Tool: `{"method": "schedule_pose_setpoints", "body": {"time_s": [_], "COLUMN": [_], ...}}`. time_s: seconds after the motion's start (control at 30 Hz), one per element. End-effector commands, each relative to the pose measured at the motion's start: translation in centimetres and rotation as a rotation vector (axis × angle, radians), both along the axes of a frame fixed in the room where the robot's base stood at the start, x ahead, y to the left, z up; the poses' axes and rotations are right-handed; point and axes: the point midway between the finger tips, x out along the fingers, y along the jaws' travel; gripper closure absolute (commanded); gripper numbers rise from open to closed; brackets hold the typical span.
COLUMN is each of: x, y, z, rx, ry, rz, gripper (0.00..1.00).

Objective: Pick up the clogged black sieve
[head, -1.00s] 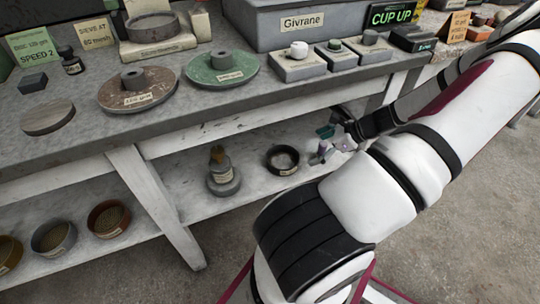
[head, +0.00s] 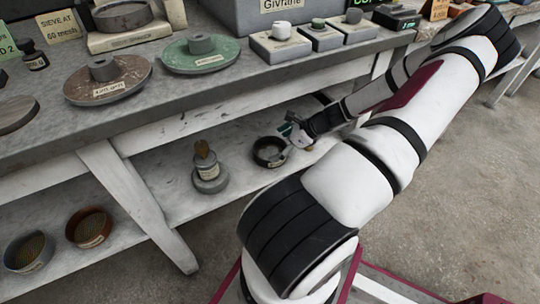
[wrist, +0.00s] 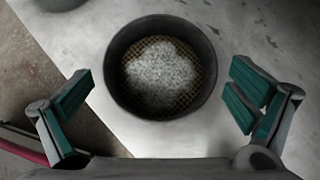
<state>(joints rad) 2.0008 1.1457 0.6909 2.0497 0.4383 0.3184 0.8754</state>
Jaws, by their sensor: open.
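The black sieve (head: 269,152) sits on the lower shelf under the bench, just left of my gripper (head: 292,134) in the head view. In the wrist view the sieve (wrist: 161,66) is a round dark rim with a yellowish mesh, and a pale clump covers much of the mesh. My gripper (wrist: 158,112) is open and empty. Its green-padded fingers stand wide, left and right of the sieve's near side, apart from the rim.
A grey weight-like pot with a brush (head: 209,172) stands on the shelf left of the sieve. Grey (head: 28,252) and copper-coloured (head: 89,227) sieves sit farther left, beyond a white table leg (head: 135,205). The bench top (head: 190,97) overhangs the shelf.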

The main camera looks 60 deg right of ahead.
Motion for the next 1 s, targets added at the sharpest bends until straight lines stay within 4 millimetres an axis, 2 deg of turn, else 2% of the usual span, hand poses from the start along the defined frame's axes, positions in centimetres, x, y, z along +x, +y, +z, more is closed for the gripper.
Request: {"method": "schedule_pose_setpoints", "body": {"time_s": [0.2,0.47,0.5,0.67,1.0], "x": [2.3,2.7,2.7,2.7,2.7], "y": [0.6,0.6,0.6,0.6,0.6], "z": [-2.4,-2.6,-2.6,-2.6,-2.4], "rx": [0.002,0.001,0.001,0.001,0.001], "ry": [0.000,0.000,0.000,0.000,0.000], "rz": [0.001,-0.001,-0.001,-0.001,-0.001], "gripper": [0.00,0.00,0.02,0.39,0.39]}}
